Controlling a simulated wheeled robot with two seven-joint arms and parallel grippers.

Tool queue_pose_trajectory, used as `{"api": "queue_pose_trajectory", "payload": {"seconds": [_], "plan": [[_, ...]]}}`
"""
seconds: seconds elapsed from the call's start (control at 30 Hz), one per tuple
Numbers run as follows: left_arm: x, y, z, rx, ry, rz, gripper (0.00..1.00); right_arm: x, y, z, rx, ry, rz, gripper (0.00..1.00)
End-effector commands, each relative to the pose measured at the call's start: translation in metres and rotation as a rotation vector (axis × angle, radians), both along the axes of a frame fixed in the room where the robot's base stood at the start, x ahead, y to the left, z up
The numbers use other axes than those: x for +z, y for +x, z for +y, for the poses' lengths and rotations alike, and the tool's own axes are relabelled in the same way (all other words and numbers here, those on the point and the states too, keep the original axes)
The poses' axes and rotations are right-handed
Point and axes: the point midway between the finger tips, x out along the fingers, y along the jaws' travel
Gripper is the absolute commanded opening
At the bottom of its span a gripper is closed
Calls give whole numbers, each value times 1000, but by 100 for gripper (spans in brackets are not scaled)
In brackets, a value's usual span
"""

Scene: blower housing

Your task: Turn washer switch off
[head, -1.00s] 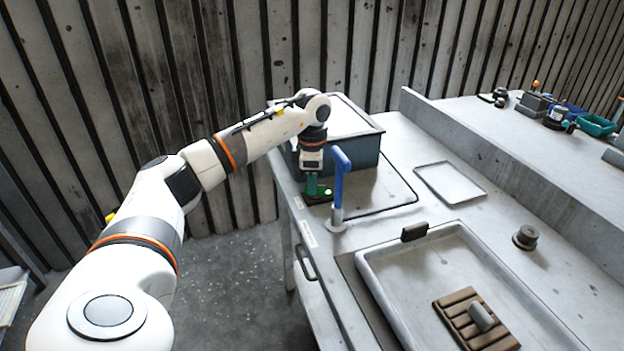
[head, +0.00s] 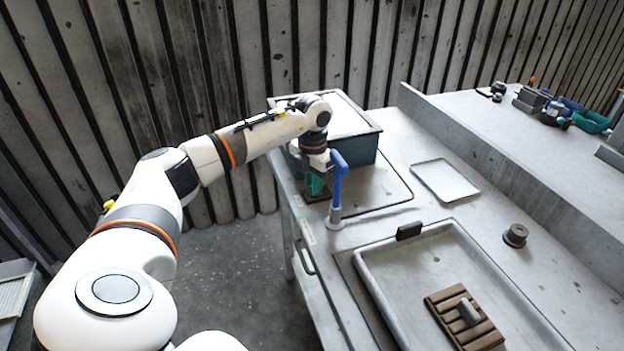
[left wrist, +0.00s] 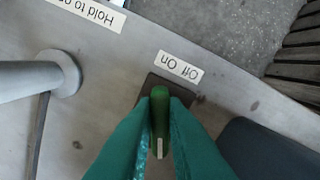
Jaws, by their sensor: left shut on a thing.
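The washer switch (left wrist: 160,104) has a green lever on a dark square base, seen in the left wrist view. A white label (left wrist: 179,67) with the words Off and On lies beside it, upside down in that view. My left gripper (left wrist: 158,135) has its teal fingers on both sides of the lever and is shut on it. In the head view, the left gripper (head: 315,184) is down at the front left edge of the table, behind the blue post. It hides most of the switch there. My right gripper is not in view.
A blue-topped post (head: 338,180) stands close on the right of the left gripper. A blue-grey box (head: 362,150) is just behind it. A large shallow tray (head: 385,293) with a brown ridged block (head: 462,315) lies to the front right. A flat tray (head: 445,181) lies farther back.

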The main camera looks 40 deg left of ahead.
Motion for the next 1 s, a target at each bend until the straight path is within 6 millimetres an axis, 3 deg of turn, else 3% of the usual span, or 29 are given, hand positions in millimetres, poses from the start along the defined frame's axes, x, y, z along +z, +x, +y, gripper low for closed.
{"api": "queue_pose_trajectory", "payload": {"seconds": [0.77, 0.8, 0.9, 1.0], "plan": [[1, 1, 0, 101, 0, -4, 0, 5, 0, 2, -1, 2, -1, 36], [1, 1, 0, 101, 0, -4, 18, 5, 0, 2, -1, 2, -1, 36], [1, 1, 0, 100, 0, -3, 34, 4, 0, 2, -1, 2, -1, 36], [1, 0, 0, 99, 0, -2, 34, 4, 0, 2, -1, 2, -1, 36]]}}
